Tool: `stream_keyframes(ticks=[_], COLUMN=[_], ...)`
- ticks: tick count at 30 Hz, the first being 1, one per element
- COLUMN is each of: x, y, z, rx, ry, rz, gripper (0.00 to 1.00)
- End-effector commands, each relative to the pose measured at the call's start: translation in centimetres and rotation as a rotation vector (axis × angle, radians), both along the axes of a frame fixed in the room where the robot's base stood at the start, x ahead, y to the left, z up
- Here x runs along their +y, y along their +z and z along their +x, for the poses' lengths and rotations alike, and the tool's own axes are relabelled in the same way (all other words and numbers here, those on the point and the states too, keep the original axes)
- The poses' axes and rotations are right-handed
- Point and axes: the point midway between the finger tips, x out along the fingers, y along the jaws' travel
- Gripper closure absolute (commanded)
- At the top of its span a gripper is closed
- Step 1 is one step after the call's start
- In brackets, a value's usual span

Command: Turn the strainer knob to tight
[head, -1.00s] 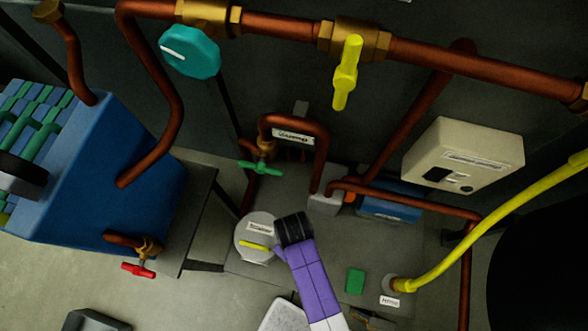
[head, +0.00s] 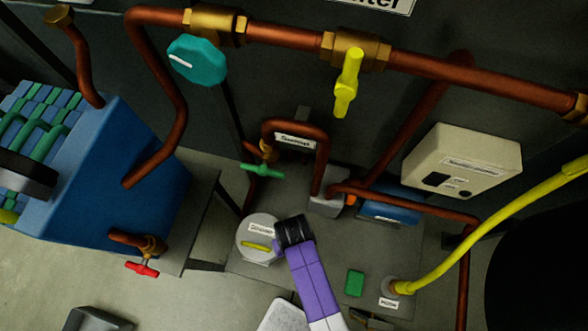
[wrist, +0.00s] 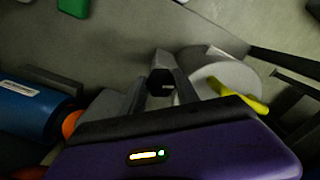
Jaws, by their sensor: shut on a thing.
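A grey round housing (head: 258,229) with a white label, its words too small to read surely, stands on the grey base in the head view. A yellow bar handle (head: 256,246) lies on its front; the housing (wrist: 222,76) and yellow handle (wrist: 238,96) also show in the wrist view. My gripper (head: 292,232) is just right of the housing, its fingers hidden by its dark body. In the wrist view my gripper (wrist: 161,78) is shut with a dark hexagonal knob (wrist: 161,83) between the fingers. The yellow handle is right of the fingers. I cannot read any tight mark.
A green block (head: 355,283) and a yellow hose (head: 470,235) lie to the right. A blue cylinder (head: 390,207) and copper pipes (head: 415,211) are behind. A green valve handle (head: 262,169) is above the housing, a red one (head: 142,268) at left.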

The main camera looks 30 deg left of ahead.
Motion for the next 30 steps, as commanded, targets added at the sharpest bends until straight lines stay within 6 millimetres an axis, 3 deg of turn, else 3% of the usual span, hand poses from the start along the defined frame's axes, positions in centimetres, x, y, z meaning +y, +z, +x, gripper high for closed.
stream_keyframes(ticks=[7, 8, 10, 11, 30], x=[0.0, 0.0, 0.0, 0.01, 0.22], y=[0.02, 0.02, 0.02, 0.02, 0.0], z=[0.03, 0.03, 0.03, 0.02, -0.22], rx=[-0.001, -0.001, -0.001, -0.001, 0.003], ry=[0.001, 0.001, 0.001, 0.001, 0.005], rz=[-0.001, -0.001, -0.001, -0.001, 0.005], gripper=[1.0, 0.57, 0.44, 0.41, 0.41])
